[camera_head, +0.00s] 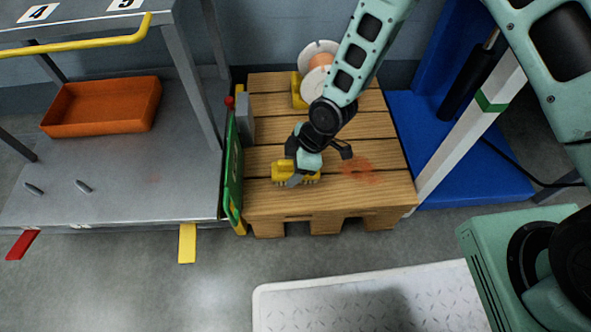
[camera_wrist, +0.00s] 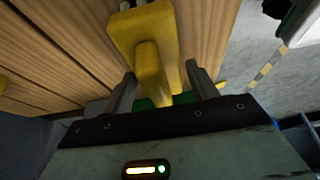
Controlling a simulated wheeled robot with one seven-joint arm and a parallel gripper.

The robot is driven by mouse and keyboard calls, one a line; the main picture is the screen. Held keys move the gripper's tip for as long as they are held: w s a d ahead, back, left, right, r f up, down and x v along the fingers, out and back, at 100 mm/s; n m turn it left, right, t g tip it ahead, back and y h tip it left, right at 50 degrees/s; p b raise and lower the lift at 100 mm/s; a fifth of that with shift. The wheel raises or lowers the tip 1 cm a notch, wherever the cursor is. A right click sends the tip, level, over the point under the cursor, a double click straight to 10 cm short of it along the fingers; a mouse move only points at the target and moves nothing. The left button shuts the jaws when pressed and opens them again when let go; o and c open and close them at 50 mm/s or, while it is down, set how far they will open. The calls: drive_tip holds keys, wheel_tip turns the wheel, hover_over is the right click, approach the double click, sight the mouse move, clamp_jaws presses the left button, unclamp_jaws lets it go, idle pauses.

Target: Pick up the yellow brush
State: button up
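The yellow brush (camera_head: 281,170) lies on the wooden pallet near its front left, partly hidden under my gripper (camera_head: 300,168). In the wrist view the yellow brush (camera_wrist: 150,40) shows its broad body, with its handle pointing down between the fingers. My gripper (camera_wrist: 161,85) is open there. Its two dark fingers stand on either side of the handle, with visible gaps, so I see no contact. The far side of the brush is out of view.
The wooden pallet (camera_head: 355,210) also bears a cable spool (camera_head: 317,62) at the back and a reddish stain. A green panel (camera_head: 234,165) stands close along its left edge. An orange tray (camera_head: 102,107) sits on the metal shelf at left.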

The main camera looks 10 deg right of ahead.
drive_tip(key=c, duration=0.8)
drive_tip(key=shift+r, duration=0.1)
wheel_tip(320, 180, up, 10)
drive_tip(key=p, duration=0.5)
drive_tip(key=shift+r, duration=0.2)
